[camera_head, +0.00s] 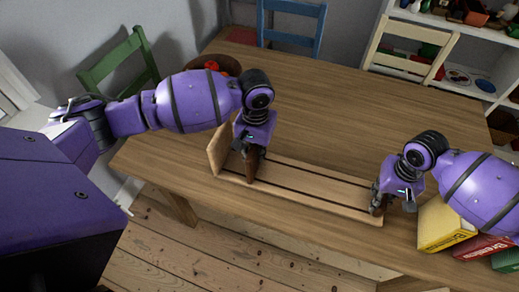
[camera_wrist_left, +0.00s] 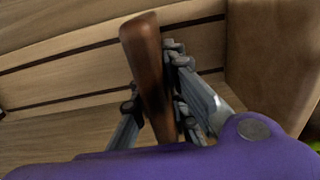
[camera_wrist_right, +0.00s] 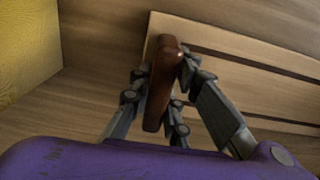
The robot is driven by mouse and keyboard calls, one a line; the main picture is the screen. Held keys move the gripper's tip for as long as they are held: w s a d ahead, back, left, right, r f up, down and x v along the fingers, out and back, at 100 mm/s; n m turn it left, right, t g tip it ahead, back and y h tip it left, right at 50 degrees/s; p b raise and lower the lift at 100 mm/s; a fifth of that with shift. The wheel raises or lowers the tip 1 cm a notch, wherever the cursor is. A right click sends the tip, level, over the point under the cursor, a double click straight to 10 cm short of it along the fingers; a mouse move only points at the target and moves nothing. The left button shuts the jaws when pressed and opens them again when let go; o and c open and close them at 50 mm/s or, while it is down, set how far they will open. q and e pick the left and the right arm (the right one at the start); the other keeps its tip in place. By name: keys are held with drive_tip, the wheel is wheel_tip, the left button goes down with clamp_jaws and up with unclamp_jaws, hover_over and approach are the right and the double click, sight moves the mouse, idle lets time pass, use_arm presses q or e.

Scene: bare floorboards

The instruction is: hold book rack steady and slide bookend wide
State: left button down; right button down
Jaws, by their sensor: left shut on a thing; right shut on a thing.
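The book rack (camera_head: 310,187) is a long pale wooden base with two dark slots, lying on the table, with an upright end panel (camera_head: 217,149) at its left. A dark brown upright piece, seemingly the bookend (camera_head: 251,170), stands over the slots a little right of that panel. My left gripper (camera_head: 245,150) is shut on it; it also shows in the left wrist view (camera_wrist_left: 148,65). My right gripper (camera_head: 381,200) is shut on a reddish-brown grip (camera_wrist_right: 162,85) at the rack's right end. The gripper mostly hides this grip in the head view.
A yellow book (camera_head: 443,228), a red book (camera_head: 484,247) and a green book (camera_head: 506,260) lie at the table's right front, close to my right arm. A brown bowl (camera_head: 226,65) with red items stands at the back left. The table (camera_head: 330,110) behind the rack is clear.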

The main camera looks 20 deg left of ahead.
use_arm(q)
drive_tip(key=d, duration=1.1)
drive_tip(key=shift+d+f, duration=0.1)
drive_tip(key=shift+f, duration=0.05)
drive_tip(key=c, duration=1.8)
unclamp_jaws()
drive_tip(key=shift+o, duration=0.4)
drive_tip(key=shift+w, duration=0.1)
drive_tip(key=shift+r, duration=0.25)
use_arm(e)
drive_tip(key=shift+f, duration=0.1)
use_arm(q)
wheel_tip(320, 180, up, 12)
